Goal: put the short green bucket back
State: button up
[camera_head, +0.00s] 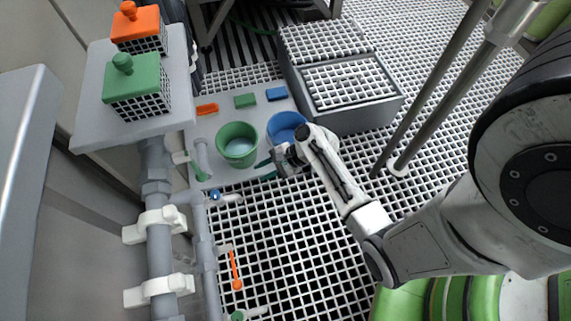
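A green bucket (237,146) stands upright on a light grey board (212,128), with its open top facing up and pale contents or a pale bottom inside. A blue bucket (285,122) stands to its right, partly hidden by my arm. My gripper (281,162) is low, just right of the green bucket and in front of the blue one. Its fingers are small and dark here, so I cannot tell whether they are open or shut. A dark green strip (265,164) shows between the gripper and the green bucket; I cannot tell whether they touch.
Orange (207,109), green (245,100) and blue (276,94) blocks lie behind the buckets. A grey crate (350,117) with grid tops is at back right. Green (137,85) and orange (138,30) lidded cages sit on a ledge at left. Pipes run below it. Grating floor is open in front.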

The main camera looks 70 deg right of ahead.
jog(key=s+a+r+n+g+h, duration=0.2)
jog(key=s+a+r+n+g, duration=0.2)
jog(key=n, duration=0.7)
jog(key=s+a+r+n+g+h, duration=0.3)
jog(key=s+r+n, duration=0.5)
jog(key=n, duration=0.4)
jog(key=shift+s+a+r+g, duration=0.4)
jog(key=shift+s+a+g, duration=0.15)
jog(key=shift+a, duration=0.7)
notch_tip(320, 180, up, 32)
jog(key=p, duration=3.2)
jog(key=shift+r, duration=0.1)
